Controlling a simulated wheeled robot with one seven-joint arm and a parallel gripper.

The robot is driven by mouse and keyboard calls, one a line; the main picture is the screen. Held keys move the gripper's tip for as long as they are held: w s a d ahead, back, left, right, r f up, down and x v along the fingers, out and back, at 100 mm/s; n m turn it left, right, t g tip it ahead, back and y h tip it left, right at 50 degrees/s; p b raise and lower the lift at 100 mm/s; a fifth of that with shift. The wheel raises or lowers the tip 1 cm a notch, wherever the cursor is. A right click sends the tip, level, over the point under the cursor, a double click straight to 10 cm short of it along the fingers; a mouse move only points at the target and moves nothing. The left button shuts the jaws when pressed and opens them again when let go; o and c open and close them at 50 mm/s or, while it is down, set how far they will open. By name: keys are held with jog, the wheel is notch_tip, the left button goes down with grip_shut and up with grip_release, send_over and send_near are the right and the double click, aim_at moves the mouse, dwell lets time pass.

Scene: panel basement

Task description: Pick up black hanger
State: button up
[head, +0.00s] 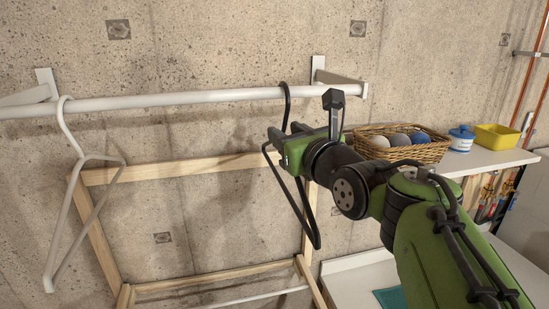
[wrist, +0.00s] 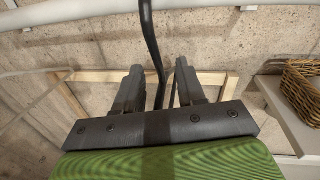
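The black hanger (head: 288,105) hangs by its hook from the white rail (head: 200,98), near the rail's right end. Its lower arms show below my gripper. My gripper (head: 290,143) is at the hanger's neck, just below the rail, and covers part of the hanger. In the wrist view, the dark fingers of my gripper (wrist: 158,72) stand apart. The neck of the black hanger (wrist: 152,40) runs down between them, with a gap to each side. The hanger's upper part goes out of that view at the top.
A white hanger (head: 72,200) hangs at the rail's left. A wooden frame (head: 190,168) stands behind against the concrete wall. On the right, a shelf (head: 490,160) holds a wicker basket (head: 405,152), a blue-and-white container (head: 461,140) and a yellow bin (head: 497,137).

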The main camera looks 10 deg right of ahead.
jog(key=shift+w+d, duration=0.1)
jog(key=shift+s, duration=0.35)
jog(key=c, duration=0.5)
jog(key=shift+w, duration=0.1)
grip_shut()
jog(key=shift+r, duration=0.1)
